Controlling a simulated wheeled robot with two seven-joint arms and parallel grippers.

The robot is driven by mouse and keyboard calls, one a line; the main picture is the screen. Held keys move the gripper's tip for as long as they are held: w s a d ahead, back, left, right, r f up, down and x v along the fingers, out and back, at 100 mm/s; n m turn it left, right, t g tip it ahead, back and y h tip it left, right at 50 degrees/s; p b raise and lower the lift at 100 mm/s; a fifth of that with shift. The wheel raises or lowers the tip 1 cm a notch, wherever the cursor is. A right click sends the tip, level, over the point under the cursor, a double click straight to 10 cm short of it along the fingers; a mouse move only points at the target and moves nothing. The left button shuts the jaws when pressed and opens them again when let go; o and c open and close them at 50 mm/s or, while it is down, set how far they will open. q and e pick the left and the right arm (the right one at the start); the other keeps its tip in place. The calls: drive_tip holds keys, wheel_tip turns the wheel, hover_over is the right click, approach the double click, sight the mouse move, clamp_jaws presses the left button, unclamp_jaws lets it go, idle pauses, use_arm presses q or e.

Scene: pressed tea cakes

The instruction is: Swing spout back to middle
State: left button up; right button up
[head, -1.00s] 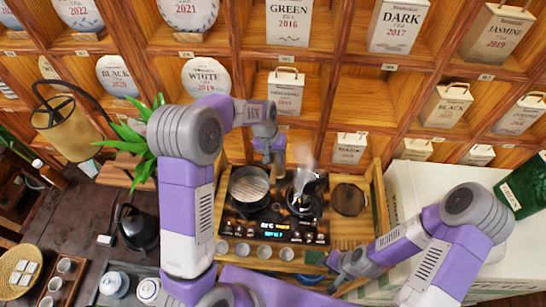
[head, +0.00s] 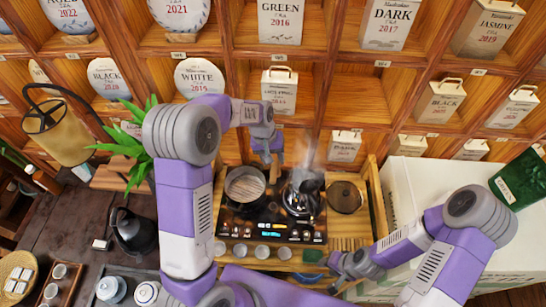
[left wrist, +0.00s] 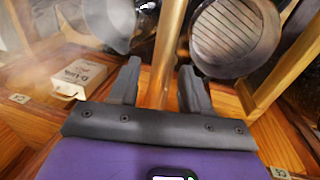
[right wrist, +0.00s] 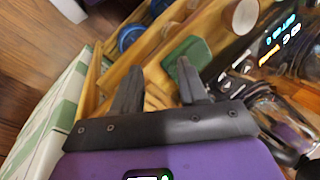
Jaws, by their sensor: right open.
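My left gripper (head: 270,152) is low at the back of the tea stove, between the round mesh-topped pan (head: 244,184) and the steaming pot (head: 300,192). In the left wrist view its two fingers (left wrist: 160,85) are apart, with a brass-coloured bar (left wrist: 166,50) running up between them. This bar looks like the spout, but I cannot tell for sure or whether the fingers touch it. My right gripper (right wrist: 155,80) is open and empty near the stove's front right corner, by a green pad (right wrist: 188,55).
The black stove panel (head: 265,232) has several small cups along its front. A dark round lid (head: 345,197) lies right of the pot. A black kettle (head: 132,232) stands left. Shelves of tea cakes rise behind, and a white box (head: 430,185) is at the right.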

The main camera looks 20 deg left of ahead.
use_arm(q)
wheel_tip(320, 180, up, 8)
drive_tip(key=a, duration=0.1)
drive_tip(key=shift+s+a+f, duration=0.15)
drive_tip(key=shift+a+f, duration=0.05)
drive_tip(key=shift+f, duration=0.05)
idle(0.6)
